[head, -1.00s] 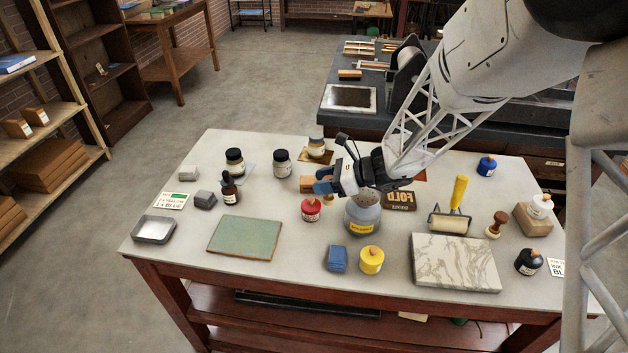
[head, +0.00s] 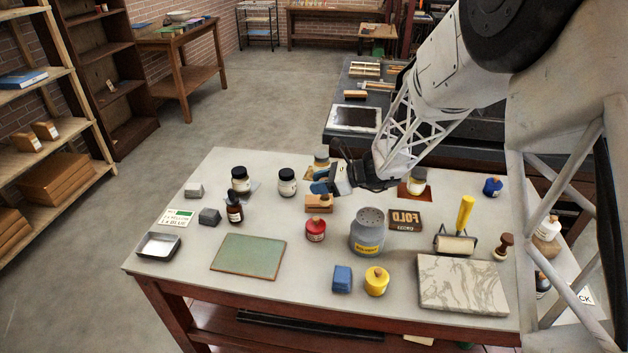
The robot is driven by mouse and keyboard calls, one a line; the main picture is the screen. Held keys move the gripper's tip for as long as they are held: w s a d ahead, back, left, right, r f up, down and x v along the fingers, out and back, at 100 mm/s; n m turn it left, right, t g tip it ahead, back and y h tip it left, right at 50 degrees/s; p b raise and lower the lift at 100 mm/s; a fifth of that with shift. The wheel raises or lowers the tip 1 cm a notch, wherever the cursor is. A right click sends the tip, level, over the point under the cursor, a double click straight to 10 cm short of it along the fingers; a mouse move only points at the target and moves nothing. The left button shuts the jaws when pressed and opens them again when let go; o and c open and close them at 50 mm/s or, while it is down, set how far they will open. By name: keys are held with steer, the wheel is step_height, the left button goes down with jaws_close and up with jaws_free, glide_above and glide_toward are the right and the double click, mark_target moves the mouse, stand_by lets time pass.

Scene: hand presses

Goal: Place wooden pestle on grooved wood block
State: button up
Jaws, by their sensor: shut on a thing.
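The grooved wood block (head: 318,208) is a small orange-brown block near the middle of the table, behind the red-labelled jar. My gripper (head: 323,188), with blue fingertips, is right above the block, low over it. It is shut on the wooden pestle (head: 326,198), of which only a small light-brown bit shows under the fingers. The rest of the pestle is hidden by the fingers. I cannot tell whether the pestle touches the block.
A grey tin (head: 367,232) and a red jar (head: 315,230) stand in front of the block. Dark-lidded jars (head: 287,183) stand to its left. A brayer (head: 457,240), a marble slab (head: 462,284) and a knobbed wooden tool (head: 503,246) are at the right. The green board (head: 248,257) lies front left.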

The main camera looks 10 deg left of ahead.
steer(key=w+a, duration=0.2)
steer(key=w, duration=0.4)
steer(key=shift+w+a+f, duration=0.25)
steer(key=shift+a+f, duration=0.05)
steer(key=shift+a, duration=0.1)
steer(key=shift+f, duration=0.1)
steer(key=shift+f, duration=1.65)
steer(key=shift+f, duration=0.15)
steer(key=o, duration=1)
